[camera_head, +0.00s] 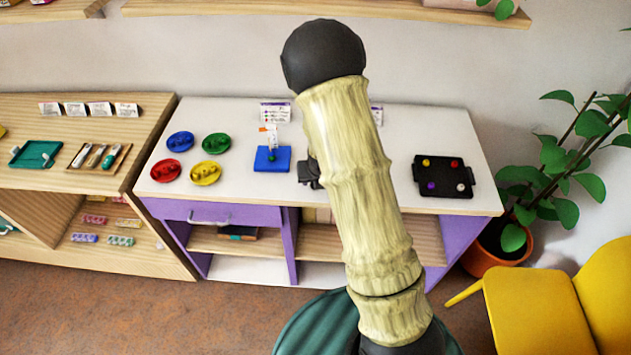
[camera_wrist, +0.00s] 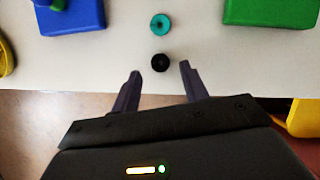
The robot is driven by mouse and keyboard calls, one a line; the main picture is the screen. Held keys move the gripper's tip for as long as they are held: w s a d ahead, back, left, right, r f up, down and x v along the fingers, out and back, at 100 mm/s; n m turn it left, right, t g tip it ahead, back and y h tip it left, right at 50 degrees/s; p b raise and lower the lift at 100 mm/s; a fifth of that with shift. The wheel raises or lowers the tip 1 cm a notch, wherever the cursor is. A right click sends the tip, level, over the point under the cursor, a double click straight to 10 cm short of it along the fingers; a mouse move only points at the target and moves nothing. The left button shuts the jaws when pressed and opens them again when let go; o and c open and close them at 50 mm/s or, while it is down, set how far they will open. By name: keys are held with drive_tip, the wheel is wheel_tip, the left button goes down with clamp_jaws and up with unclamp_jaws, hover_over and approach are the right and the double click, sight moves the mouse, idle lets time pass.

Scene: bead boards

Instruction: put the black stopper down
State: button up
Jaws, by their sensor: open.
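The black stopper (camera_wrist: 160,62) is a small dark round piece with a darker centre. In the wrist view it appears on the white tabletop near its front edge, just beyond and between my fingertips. My gripper (camera_wrist: 159,70) is open, with a finger to either side and no visible contact with the stopper. In the head view, a dark part of my gripper (camera_head: 309,173) shows left of my arm; the stopper is hidden there.
A teal ring (camera_wrist: 160,25) lies just beyond the stopper. A blue board (camera_wrist: 72,14) is at left and a green board (camera_wrist: 272,10) at right. A black tray (camera_head: 444,190) with several beads sits further right. Colored dishes (camera_head: 205,172) stand at left.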

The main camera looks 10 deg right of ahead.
drive_tip(key=p+v, duration=0.1)
drive_tip(key=v, duration=0.8)
drive_tip(key=shift+r, duration=0.15)
drive_tip(key=shift+s, duration=0.1)
drive_tip(key=s+r+m, duration=0.3)
drive_tip(key=s+m, duration=0.2)
drive_tip(key=m, duration=0.6)
drive_tip(key=s+r+m+g, duration=0.1)
drive_tip(key=s+m, duration=0.4)
drive_tip(key=m, duration=0.7)
drive_tip(key=s+r+m+g, duration=0.1)
drive_tip(key=s+r+m, duration=0.3)
drive_tip(key=m, duration=0.7)
drive_tip(key=shift+s+r+m, duration=0.3)
drive_tip(key=shift+s+r, duration=0.05)
drive_tip(key=shift+s, duration=0.4)
